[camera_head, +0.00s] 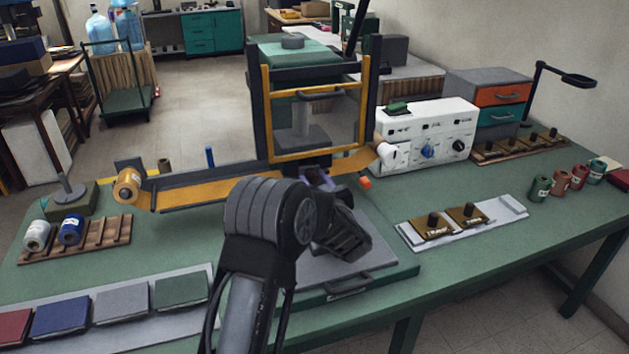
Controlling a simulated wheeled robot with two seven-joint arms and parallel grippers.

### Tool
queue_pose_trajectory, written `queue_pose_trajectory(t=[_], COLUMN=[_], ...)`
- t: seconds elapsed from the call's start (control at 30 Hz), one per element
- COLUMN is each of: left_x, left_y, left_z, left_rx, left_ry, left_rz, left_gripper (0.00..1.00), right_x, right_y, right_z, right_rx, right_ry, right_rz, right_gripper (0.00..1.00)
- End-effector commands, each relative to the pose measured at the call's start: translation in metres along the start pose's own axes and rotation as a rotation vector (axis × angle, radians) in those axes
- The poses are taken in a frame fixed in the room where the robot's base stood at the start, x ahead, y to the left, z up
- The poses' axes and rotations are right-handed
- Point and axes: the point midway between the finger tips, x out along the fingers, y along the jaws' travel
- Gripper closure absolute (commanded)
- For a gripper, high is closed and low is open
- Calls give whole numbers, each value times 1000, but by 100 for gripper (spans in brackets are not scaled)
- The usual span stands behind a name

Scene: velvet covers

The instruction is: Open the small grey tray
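A flat grey tray (385,262) lies on the green bench in front of the framed press. A dark handle and a small pale label show at its front edge. My arm and gripper cover much of its left and back part. My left gripper (318,180) is above the back of the tray, close to the press's lower front. Its fingers point away from me and are partly hidden, so I cannot tell whether they are open or shut. It is apart from the front handle. My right gripper is not in view.
The press (313,155) with a yellow-framed guard stands behind the tray. A white control box (428,135) is to its right. A pale plate with two brown stamp blocks (433,224) lies right of the tray. Covers in several colours (122,304) lie at front left.

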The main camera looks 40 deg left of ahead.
Motion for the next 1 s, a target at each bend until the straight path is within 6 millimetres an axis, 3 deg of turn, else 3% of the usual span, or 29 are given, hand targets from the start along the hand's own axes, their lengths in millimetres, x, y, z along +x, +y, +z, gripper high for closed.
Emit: queue_pose_trajectory(t=[0.43, 1.0], left_x=[0, 0], left_y=[0, 0], left_z=[0, 0], left_rx=[0, 0], left_ry=[0, 0], left_rz=[0, 0], left_gripper=[100, 100], right_x=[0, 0], right_y=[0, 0], right_z=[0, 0], right_rx=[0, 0], right_ry=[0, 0], right_rz=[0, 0], right_gripper=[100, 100])
